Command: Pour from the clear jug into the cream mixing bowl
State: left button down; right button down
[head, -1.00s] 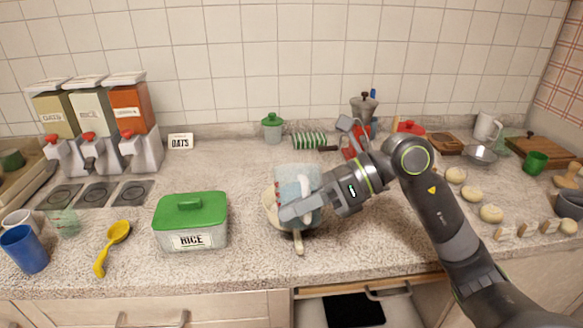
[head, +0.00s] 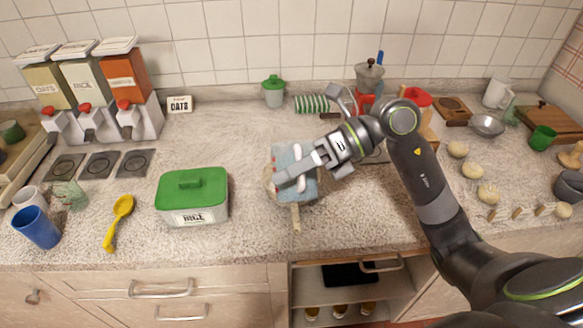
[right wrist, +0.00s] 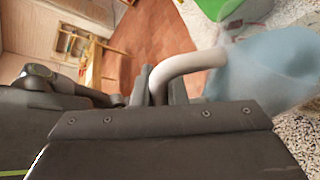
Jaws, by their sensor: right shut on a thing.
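The clear jug (head: 304,189), bluish with a white handle, is in the middle of the counter in the head view. My right gripper (head: 290,181) is shut on its handle, which shows between the fingers in the right wrist view (right wrist: 190,66). The jug is tilted over the cream mixing bowl (head: 268,182). The jug and gripper hide most of the bowl, leaving part of its left rim in sight. I cannot tell whether anything is flowing or what is inside the bowl. My left gripper is out of view.
A green-lidded rice box (head: 192,202) stands left of the bowl, with a yellow spoon (head: 118,222) and blue cup (head: 36,228) beyond. A pale handle (head: 296,218) points toward the counter's front edge. Dough balls (head: 473,170) lie at right. Counter behind the rice box is clear.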

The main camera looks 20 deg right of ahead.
jog(key=shift+w, duration=0.15)
pick_arm(q)
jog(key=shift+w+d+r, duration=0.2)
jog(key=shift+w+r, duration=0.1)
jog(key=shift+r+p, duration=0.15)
jog(key=shift+p, duration=0.15)
pick_arm(e)
jog(key=shift+r, duration=0.15)
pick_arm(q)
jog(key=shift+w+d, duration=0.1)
pick_arm(e)
jog(key=shift+w+d, duration=0.1)
jog(key=shift+w, duration=0.05)
pick_arm(q)
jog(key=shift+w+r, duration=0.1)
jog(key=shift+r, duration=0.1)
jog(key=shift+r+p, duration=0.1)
jog(key=shift+p, duration=0.2)
pick_arm(e)
jog(key=shift+m, duration=0.3)
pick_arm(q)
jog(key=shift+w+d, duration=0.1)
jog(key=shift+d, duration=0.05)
pick_arm(e)
jog(key=shift+w+g, duration=0.1)
jog(key=shift+g, duration=0.2)
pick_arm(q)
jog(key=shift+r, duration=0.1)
